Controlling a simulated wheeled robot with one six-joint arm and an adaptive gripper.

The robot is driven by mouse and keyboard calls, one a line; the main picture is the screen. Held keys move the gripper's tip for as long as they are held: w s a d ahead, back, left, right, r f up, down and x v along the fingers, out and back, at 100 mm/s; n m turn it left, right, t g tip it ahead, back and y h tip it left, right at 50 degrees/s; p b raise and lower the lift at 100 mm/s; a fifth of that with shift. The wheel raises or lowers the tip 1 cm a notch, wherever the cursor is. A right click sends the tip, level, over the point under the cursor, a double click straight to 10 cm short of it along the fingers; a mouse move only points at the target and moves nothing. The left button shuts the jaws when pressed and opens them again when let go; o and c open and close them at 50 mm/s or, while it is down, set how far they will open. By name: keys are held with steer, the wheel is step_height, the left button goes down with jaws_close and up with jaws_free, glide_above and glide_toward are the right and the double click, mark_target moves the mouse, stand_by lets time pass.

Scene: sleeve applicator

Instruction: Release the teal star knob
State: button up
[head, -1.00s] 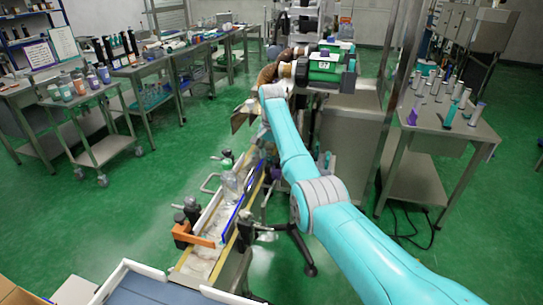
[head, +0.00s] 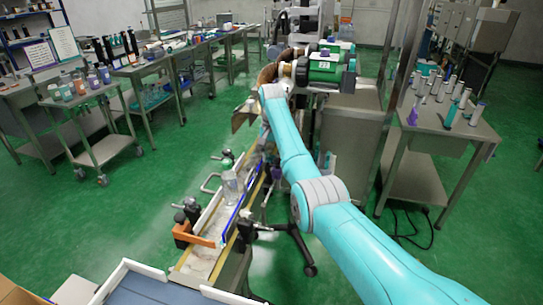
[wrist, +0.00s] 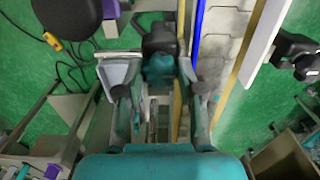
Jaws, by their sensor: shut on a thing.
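The teal star knob (wrist: 158,69) shows in the wrist view, just ahead of the palm, below a black clamp block (wrist: 160,38). My gripper (wrist: 162,88) has one finger on each side of the knob and is shut on it. The exact contact of the fingertips is blurred. In the head view my teal arm reaches forward over the conveyor's right side, and the gripper and knob cannot be made out there.
The conveyor (head: 205,262) carries a clear bottle (head: 231,187) between its guide rails; a blue rail (wrist: 197,35) runs close to the right finger. Another black clamp (wrist: 295,52) stands farther right. A green motor (head: 325,67) sits beyond my arm. Green floor is open at left.

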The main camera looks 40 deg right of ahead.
mark_target(272, 158)
steer(key=o, duration=1.1)
steer(key=shift+o, duration=0.2)
steer(key=shift+r, duration=3.75)
